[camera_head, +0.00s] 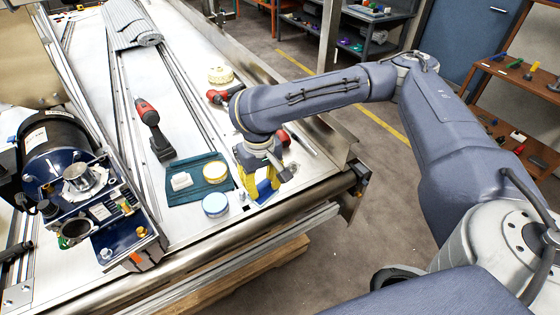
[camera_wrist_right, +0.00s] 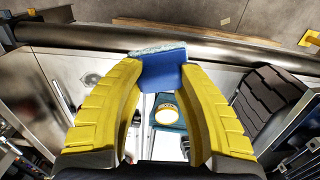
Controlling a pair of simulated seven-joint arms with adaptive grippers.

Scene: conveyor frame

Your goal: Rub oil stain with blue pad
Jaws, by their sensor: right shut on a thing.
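My right gripper (camera_head: 265,192) reaches down over the front right part of the metal conveyor frame (camera_head: 190,235). Its yellow fingers are shut on the blue pad (camera_wrist_right: 163,76), which shows between the fingertips in the right wrist view, with a pale fuzzy strip along its far edge. In the head view the pad is mostly hidden by the fingers. I cannot make out an oil stain; the arm and gripper cover part of the surface. My left gripper is not in view.
A motor unit (camera_head: 75,165) stands at left. Metal rails run lengthwise.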

